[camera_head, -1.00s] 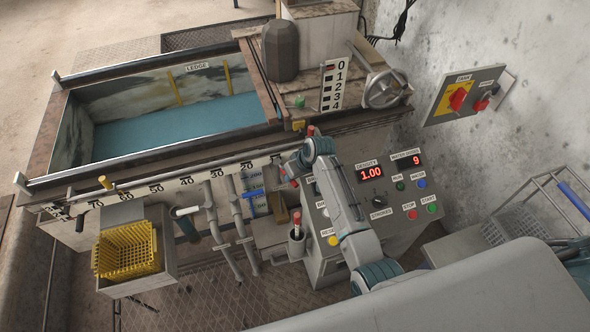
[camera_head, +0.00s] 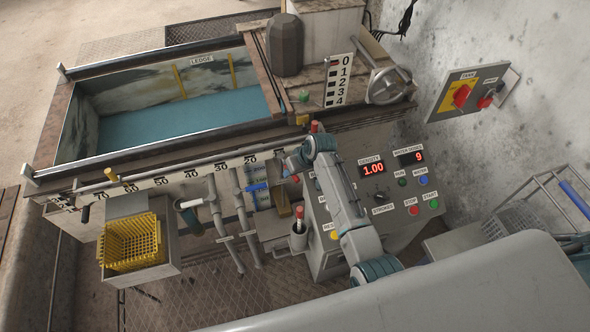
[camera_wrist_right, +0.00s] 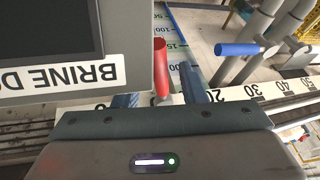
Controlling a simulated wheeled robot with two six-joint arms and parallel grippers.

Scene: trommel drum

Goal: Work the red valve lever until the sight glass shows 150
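In the right wrist view, the red lever (camera_wrist_right: 161,66) stands upright in the picture, between the lines of my right gripper's (camera_wrist_right: 160,95) two spread fingers. The fingers show a gap on either side of it. The sight glass (camera_wrist_right: 185,50) is behind the lever, with marks 50, 100 and 150 readable; I cannot tell its liquid level. In the head view, my right gripper (camera_head: 291,162) is in front of the tank's panel, and the sight glass (camera_head: 261,196) is partly seen to its left. My left gripper is not in view.
A blue lever (camera_wrist_right: 237,49) is to the right of the sight glass in the wrist view. A box labelled BRINE D (camera_wrist_right: 70,65) stands close left. The control panel shows density 1.00 (camera_head: 373,169) and water doses 9 (camera_head: 411,157). A yellow basket (camera_head: 131,242) is at lower left.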

